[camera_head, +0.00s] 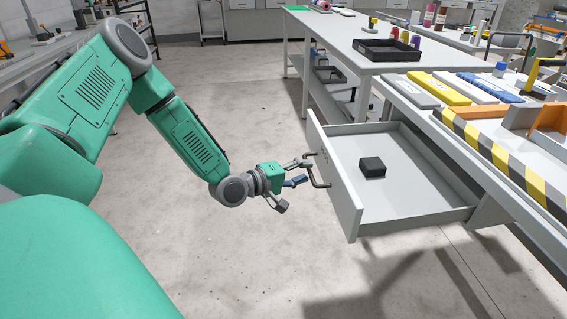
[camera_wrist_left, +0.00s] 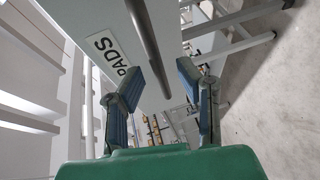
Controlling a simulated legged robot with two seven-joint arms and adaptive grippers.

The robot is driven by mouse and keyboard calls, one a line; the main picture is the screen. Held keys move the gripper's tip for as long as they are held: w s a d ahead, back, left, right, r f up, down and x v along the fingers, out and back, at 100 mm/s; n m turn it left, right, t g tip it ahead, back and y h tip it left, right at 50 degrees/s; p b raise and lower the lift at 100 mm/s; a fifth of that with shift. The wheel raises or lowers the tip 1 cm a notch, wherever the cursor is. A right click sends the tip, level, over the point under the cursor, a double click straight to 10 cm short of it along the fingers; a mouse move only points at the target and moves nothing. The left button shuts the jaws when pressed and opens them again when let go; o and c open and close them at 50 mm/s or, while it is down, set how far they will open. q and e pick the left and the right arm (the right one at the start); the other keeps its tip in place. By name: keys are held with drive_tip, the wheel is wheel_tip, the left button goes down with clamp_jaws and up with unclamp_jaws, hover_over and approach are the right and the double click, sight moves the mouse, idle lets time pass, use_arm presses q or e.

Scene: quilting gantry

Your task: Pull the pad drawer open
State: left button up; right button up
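The pad drawer (camera_head: 334,190) is pulled well out of the workbench at the right in the head view. Its light grey front bears a "PADS" label, readable in the wrist view (camera_wrist_left: 108,52). A dark bar handle (camera_head: 318,170) stands out from the front; it also shows in the wrist view (camera_wrist_left: 148,45). My left gripper (camera_head: 292,190) is just in front of the handle. In the wrist view its blue-padded fingers (camera_wrist_left: 168,74) are apart, with the handle running across the gap beyond them. No grip on it shows. My right gripper is not in view.
A black block (camera_head: 372,167) lies in the drawer. The bench above holds colored pads (camera_head: 437,88) and a yellow-black striped edge (camera_head: 500,155). A second table (camera_head: 345,32) with a black tray (camera_head: 387,50) stands behind. The floor left of the drawer is clear.

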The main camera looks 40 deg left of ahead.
use_arm(q)
drive_tip(key=v, duration=0.9)
drive_tip(key=shift+a, duration=0.25)
drive_tip(key=shift+s+f, duration=0.1)
drive_tip(key=shift+a, duration=0.1)
drive_tip(key=s+d+f+m+g, duration=0.3)
drive_tip(key=d+f+m+g, duration=0.2)
drive_tip(key=d+f, duration=0.2)
drive_tip(key=s+d+f+m+g+y, duration=0.1)
drive_tip(key=s+d+f+m+g, duration=0.1)
drive_tip(key=s, duration=0.5)
drive_tip(key=s+d+f+m+g+y, duration=0.1)
drive_tip(key=s+d+f+m+g, duration=0.2)
drive_tip(key=s, duration=0.4)
drive_tip(key=s+d+f+m+g+y, duration=0.2)
drive_tip(key=s+d+f+m+g, duration=0.1)
drive_tip(key=s, duration=0.4)
wheel_tip(320, 180, down, 2)
drive_tip(key=shift+d+f+m+g+p, duration=0.25)
drive_tip(key=shift+m+g+p, duration=0.2)
drive_tip(key=shift+m+g, duration=0.45)
